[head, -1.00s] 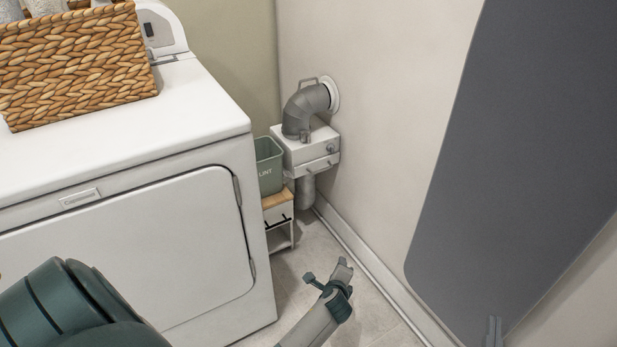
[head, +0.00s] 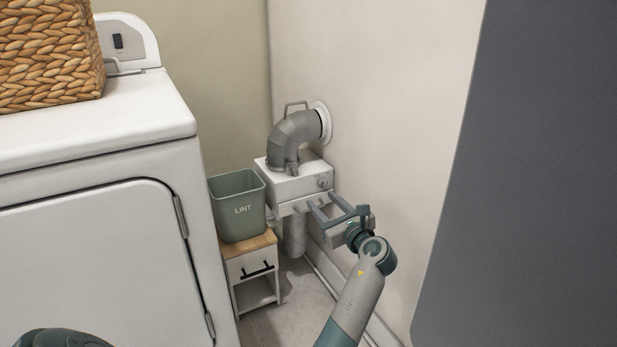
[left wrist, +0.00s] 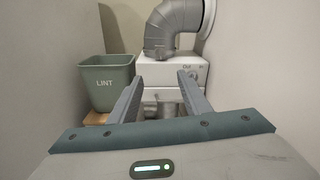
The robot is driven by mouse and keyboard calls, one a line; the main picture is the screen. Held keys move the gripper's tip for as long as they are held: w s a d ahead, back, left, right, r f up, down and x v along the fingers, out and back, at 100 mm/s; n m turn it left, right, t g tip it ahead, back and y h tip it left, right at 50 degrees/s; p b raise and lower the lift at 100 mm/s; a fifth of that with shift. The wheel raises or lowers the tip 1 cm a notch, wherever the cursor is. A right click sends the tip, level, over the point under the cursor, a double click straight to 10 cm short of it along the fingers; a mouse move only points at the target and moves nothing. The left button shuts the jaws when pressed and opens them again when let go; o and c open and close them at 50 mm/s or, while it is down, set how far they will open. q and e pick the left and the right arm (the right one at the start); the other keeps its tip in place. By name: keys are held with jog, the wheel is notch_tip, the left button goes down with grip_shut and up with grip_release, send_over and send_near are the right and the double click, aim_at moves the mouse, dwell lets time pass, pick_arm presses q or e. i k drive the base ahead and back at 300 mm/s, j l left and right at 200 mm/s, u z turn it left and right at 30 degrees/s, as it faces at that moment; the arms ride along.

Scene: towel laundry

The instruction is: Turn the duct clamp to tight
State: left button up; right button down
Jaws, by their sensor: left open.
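A grey duct elbow (head: 291,138) runs from a round white wall collar (head: 323,121) down to a white box (head: 298,182). A small grey tab (head: 291,168) at its lower end looks like the duct clamp; its setting is too small to read. My left gripper (head: 320,198) is open and empty, in front of the box and below the elbow. Its spread fingers (left wrist: 160,78) point at the box's front. My right gripper is not in view.
The box has a knob (head: 323,183) marked Out and In, and a front drawer. A green LINT bin (head: 238,207) stands on a small cabinet (head: 250,264) to the left. The white dryer (head: 100,150) carries a wicker basket (head: 48,55). A grey panel (head: 540,180) is at right.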

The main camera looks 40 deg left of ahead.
aim_at(292, 168)
jog(key=i+j, duration=0.1)
jog(key=j, duration=0.3)
jog(key=i+j, duration=0.1)
jog(key=j, duration=0.3)
jog(key=i+j, duration=0.1)
jog(key=j, duration=0.3)
